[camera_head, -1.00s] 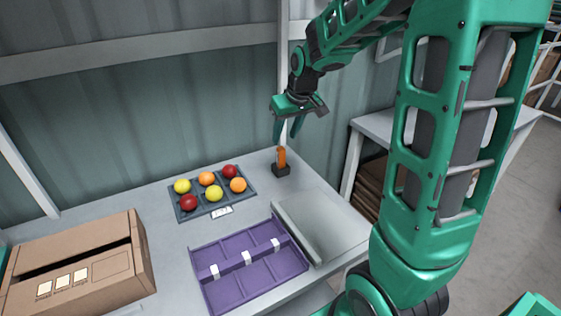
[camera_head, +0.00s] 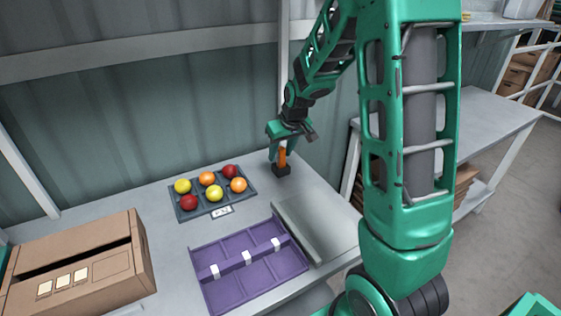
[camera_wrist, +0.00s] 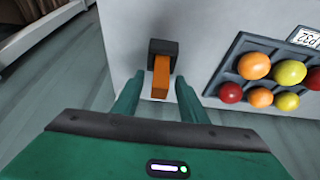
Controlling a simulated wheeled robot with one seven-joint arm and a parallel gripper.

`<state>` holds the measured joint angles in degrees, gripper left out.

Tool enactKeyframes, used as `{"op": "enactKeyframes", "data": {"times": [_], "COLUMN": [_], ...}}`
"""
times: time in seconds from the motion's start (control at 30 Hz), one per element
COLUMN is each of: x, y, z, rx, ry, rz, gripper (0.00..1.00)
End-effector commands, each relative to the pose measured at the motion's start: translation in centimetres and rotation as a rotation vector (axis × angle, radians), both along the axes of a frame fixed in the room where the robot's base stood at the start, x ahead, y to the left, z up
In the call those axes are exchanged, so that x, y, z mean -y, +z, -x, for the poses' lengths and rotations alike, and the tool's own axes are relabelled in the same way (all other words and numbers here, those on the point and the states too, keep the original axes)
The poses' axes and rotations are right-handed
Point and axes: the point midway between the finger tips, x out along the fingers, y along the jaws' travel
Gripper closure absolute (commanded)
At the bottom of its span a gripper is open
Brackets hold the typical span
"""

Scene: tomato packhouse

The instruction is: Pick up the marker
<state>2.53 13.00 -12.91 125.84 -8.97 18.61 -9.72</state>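The orange marker (camera_head: 282,156) stands upright in a small dark holder (camera_head: 281,170) at the back right of the table. In the wrist view the marker (camera_wrist: 161,77) lies between the two green fingers, with its holder (camera_wrist: 163,46) beyond. My gripper (camera_head: 279,155) is right above the holder, its fingers reaching down around the marker's upper part. In the wrist view my gripper (camera_wrist: 157,92) is open, with a gap between the marker and each finger.
A dark tray (camera_head: 186,213) of red, yellow and orange tomatoes is left of the holder. A purple divided tray (camera_head: 233,288), a grey flat plate (camera_head: 318,232) and a cardboard box (camera_head: 120,262) stand nearer. A wall is close behind.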

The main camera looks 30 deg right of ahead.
Motion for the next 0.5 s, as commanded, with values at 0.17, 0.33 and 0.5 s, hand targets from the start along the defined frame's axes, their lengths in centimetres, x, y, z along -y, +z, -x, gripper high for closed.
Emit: {"op": "enactKeyframes", "data": {"times": [0.17,0.33,0.5], "x": [0.01,0.02,0.02], "y": [0.03,0.04,0.05], "z": [0.00,0.01,0.00], "rx": [0.000,0.000,0.000], "ry": [0.000,0.000,0.000], "rz": [0.000,0.000,0.000], "gripper": [0.78,1.00,1.00]}}
